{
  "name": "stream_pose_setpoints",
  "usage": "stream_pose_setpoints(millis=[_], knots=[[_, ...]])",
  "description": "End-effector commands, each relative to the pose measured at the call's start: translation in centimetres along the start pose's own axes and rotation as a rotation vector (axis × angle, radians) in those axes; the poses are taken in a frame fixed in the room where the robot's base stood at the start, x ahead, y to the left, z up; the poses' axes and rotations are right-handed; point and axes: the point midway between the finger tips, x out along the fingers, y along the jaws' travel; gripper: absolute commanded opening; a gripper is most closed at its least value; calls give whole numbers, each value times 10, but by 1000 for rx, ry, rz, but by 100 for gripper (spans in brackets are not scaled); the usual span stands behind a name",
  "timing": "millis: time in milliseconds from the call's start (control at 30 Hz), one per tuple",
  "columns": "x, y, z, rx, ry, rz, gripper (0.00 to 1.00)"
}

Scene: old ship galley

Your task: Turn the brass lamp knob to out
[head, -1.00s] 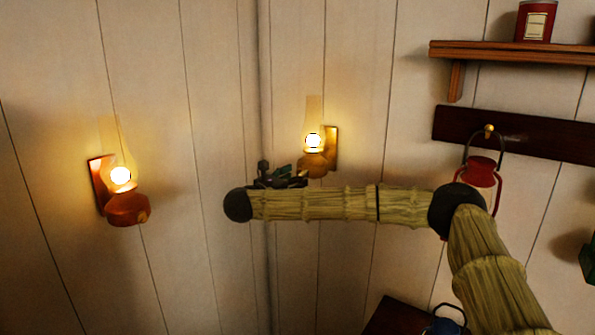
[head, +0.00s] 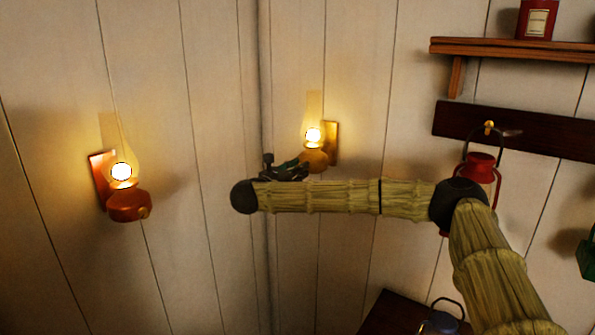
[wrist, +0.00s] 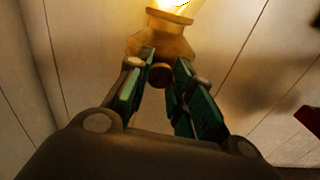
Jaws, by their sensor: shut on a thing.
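The brass lamp (head: 314,158) hangs on the wall beyond my arm in the head view, with a lit globe and a glass chimney. In the wrist view the brass lamp (wrist: 162,42) is at top centre, glowing. Its small round knob (wrist: 160,76) faces the camera between my fingertips. My gripper (wrist: 163,68) is shut on the knob, with one green finger on each side. In the head view my gripper (head: 285,172) is small and dark just below the lamp, and the knob cannot be made out there.
A lit copper-red lamp (head: 128,205) hangs on the left wall. A red lantern (head: 481,164) hangs from a dark rail (head: 520,135) behind my arm at right. A shelf (head: 515,52) with a red tin (head: 536,20) is above. The wall between the lamps is clear.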

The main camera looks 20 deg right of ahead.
Motion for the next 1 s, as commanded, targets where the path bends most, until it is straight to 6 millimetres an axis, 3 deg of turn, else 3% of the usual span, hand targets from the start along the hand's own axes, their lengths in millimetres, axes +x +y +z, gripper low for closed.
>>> stream_pose_setpoints(millis=[367, 1000], knots=[[0, 0, -4, -136, -2, 1, 0], [0, 0, -3, -722, -3, 0, 0]])
